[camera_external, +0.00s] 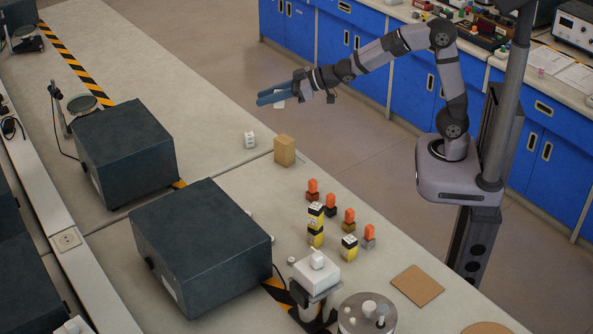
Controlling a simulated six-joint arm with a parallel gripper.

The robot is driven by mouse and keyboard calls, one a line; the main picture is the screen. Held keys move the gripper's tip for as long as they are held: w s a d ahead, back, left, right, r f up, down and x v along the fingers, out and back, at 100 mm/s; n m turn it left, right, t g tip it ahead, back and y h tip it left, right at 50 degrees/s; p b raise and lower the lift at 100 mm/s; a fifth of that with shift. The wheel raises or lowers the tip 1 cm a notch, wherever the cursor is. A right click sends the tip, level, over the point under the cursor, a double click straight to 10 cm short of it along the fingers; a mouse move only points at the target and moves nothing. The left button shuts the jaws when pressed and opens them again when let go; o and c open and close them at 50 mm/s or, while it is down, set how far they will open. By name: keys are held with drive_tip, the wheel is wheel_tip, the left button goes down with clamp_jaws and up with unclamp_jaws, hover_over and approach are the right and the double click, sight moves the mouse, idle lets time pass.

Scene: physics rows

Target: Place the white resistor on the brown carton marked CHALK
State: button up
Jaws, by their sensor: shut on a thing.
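My gripper (264,98) is at the end of the outstretched arm, its blue fingers pointing left, in the air above the pale bench. It is shut on a small white thing (280,104), which looks like the white resistor; the fingers hide part of it. The brown carton (284,151) stands upright on the bench near its right edge, lower in the picture than the gripper and apart from it. Its CHALK marking cannot be read at this size. Nothing shows on its top.
A white block with dark marks (250,140) stands left of the carton. Several orange-topped pieces (348,218) and yellow-black blocks (316,238) stand nearer the front. Two large dark boxes (202,245) fill the left. A white box (316,273) and metal cylinder (367,318) stand in front.

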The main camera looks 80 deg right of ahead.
sight(284, 145)
drive_tip(key=d+m+h, duration=0.1)
drive_tip(key=d, duration=0.5)
drive_tip(key=shift+s+f, duration=0.2)
drive_tip(key=shift+f, duration=7.65)
drive_tip(key=shift+f, duration=0.15)
drive_tip(key=shift+f, duration=0.1)
drive_tip(key=o, duration=1)
drive_tip(key=shift+r, duration=0.25)
